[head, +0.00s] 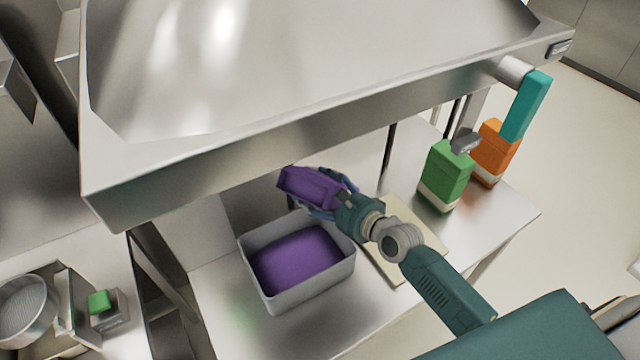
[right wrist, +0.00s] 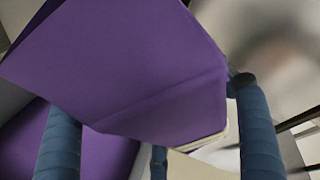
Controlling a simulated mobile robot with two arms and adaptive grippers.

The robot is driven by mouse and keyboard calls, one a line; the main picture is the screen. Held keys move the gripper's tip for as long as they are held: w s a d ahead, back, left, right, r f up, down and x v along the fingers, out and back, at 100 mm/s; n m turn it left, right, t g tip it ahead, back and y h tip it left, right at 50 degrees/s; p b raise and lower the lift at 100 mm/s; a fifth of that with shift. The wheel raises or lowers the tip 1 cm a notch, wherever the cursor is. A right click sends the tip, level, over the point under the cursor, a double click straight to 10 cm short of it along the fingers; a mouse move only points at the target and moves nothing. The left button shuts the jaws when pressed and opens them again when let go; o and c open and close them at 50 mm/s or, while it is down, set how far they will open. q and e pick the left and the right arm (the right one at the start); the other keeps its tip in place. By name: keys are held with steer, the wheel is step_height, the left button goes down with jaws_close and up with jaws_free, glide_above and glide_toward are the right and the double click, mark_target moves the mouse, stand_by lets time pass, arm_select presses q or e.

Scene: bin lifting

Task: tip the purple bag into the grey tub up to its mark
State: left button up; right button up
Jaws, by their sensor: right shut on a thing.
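The purple bag (head: 308,186) is tilted on its side in the air above the back right of the grey tub. My right gripper (head: 322,190) is shut on the bag; in the right wrist view the bag (right wrist: 130,70) fills the space between the blue fingers (right wrist: 158,150). The grey tub (head: 305,293) stands on the lower steel counter and holds a purple mass. That mass also shows at the lower left of the right wrist view. I cannot make out the tub's mark, nor any stream leaving the bag. My left gripper is not in view.
A pale board (head: 425,226) lies right of the tub. A green container (head: 444,178) and an orange container (head: 497,150) stand further right on the counter. A round metal pot (head: 25,310) and small green block (head: 98,302) are at lower left.

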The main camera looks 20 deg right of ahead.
mark_target(309, 200)
steer(key=shift+s+a+r+m+p, duration=0.3)
steer(key=shift+r+m+p, duration=0.1)
steer(key=shift+r+p, duration=0.25)
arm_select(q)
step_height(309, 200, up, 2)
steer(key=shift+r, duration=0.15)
arm_select(e)
steer(key=shift+f+g, duration=0.25)
steer(key=shift+g, duration=0.05)
steer(key=shift+a+r+p, duration=0.15)
steer(key=shift+r+p, duration=0.05)
steer(key=shift+p, duration=0.1)
steer(key=shift+s+a+r+m+p, duration=0.25)
steer(key=shift+m+p, duration=0.25)
steer(key=shift+p, duration=0.1)
steer(key=shift+s+a+m+g+y, duration=0.6)
steer(key=shift+s+a+m+g, duration=0.2)
steer(key=shift+a+m, duration=0.1)
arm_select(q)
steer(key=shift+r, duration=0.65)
arm_select(e)
steer(key=shift+a, duration=0.1)
steer(key=shift+s+a+f+m+g+y, duration=0.1)
steer(key=shift+s+a+m+g+y, duration=0.65)
steer(key=shift+s+a+m, duration=0.6)
